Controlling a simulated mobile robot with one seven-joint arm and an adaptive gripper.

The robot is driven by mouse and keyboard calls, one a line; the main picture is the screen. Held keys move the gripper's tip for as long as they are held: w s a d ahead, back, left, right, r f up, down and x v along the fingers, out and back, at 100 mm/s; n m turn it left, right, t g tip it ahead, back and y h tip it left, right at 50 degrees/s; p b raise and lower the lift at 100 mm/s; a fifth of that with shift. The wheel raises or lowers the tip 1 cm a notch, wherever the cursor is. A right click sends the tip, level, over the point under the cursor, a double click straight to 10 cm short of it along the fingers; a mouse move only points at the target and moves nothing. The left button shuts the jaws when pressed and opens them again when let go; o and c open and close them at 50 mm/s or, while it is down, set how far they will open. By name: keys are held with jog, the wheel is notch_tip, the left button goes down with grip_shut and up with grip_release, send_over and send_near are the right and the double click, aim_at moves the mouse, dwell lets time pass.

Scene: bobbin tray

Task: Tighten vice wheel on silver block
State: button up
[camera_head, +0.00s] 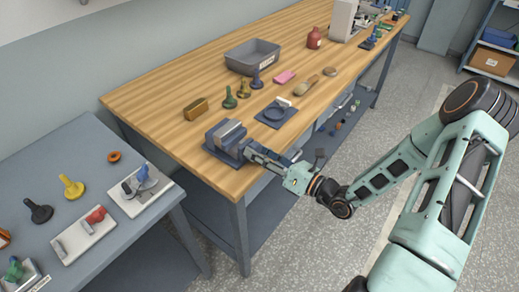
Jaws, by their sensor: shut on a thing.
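A blue vice (214,141) stands on the wooden workbench near its front left corner. A silver block (229,130) shows at the top of the vice, between its jaws as far as I can see. My gripper (250,150) reaches in from the right at the vice's right side, where the wheel is. It is shut on the vice wheel, which the fingers mostly hide. How tight the jaws sit on the block is too small to tell.
A lower grey table (88,160) with small parts stands at the left.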

dwell(0.5)
jog(key=o, duration=1.2)
jog(key=shift+c, duration=0.2)
jog(key=v, duration=1.2)
jog(key=shift+s, duration=0.1)
